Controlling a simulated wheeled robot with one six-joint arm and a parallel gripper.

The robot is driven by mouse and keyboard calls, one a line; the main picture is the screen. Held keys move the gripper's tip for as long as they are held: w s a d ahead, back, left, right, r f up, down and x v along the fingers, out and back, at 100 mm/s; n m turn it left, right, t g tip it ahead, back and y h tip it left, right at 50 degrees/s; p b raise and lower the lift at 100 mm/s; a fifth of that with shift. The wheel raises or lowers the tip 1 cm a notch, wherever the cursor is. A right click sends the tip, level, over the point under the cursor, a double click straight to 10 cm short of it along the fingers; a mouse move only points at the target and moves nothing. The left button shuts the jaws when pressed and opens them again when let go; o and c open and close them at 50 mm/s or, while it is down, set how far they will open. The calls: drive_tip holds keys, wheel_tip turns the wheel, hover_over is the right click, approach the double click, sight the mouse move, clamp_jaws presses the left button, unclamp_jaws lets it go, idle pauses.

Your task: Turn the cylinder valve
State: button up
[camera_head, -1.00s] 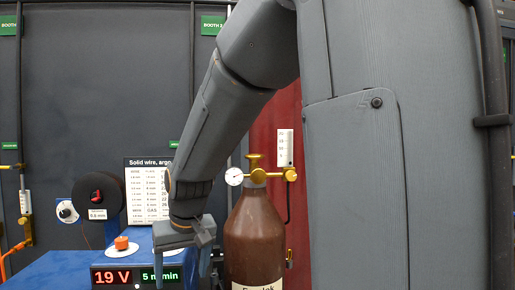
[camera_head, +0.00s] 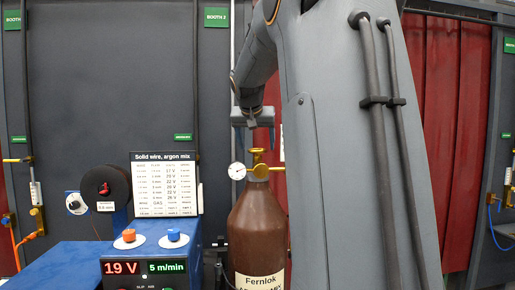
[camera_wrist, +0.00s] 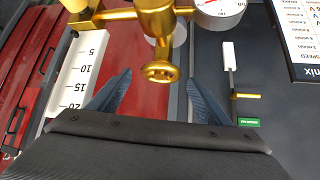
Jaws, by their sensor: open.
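The brown gas cylinder (camera_head: 257,222), labelled Fernlok, stands upright right of the welder in the head view. Its brass valve handwheel (camera_head: 257,151) is on top, with a round gauge (camera_head: 237,171) to its left. My gripper (camera_head: 252,141) is open and empty, pointing down just above the handwheel in the head view. In the wrist view the gold handwheel (camera_wrist: 160,72) appears between the tips of my open gripper (camera_wrist: 159,84), with a gap on both sides. I see no contact. My arm hides the right side of the regulator in the head view.
A blue welder (camera_head: 205,262) with an orange knob (camera_head: 129,235) and a blue knob (camera_head: 174,234) reads 19 V and 5 m/min. A settings chart (camera_head: 165,185) and a wire spool (camera_head: 105,190) stand behind it. A red curtain (camera_head: 452,140) hangs at right.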

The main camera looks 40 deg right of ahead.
sight(257, 149)
drive_tip(key=shift+p+x, duration=0.65)
drive_tip(key=shift+x, duration=1.4)
drive_tip(key=c, duration=1.1)
drive_tip(key=shift+w+f+m+b, duration=0.1)
drive_tip(key=shift+m+b, duration=0.3)
drive_tip(key=shift+b, duration=0.85)
drive_tip(key=m+g+h+b, duration=0.1)
drive_tip(key=b, duration=0.2)
drive_tip(key=shift+m+g+h+b, duration=0.4)
drive_tip(key=shift+m+g+b, duration=0.3)
drive_tip(key=shift+m+b, duration=0.45)
drive_tip(key=shift+m+g+h+b, duration=0.3)
drive_tip(key=shift+m+g+b, duration=0.45)
drive_tip(key=shift+m, duration=0.2)
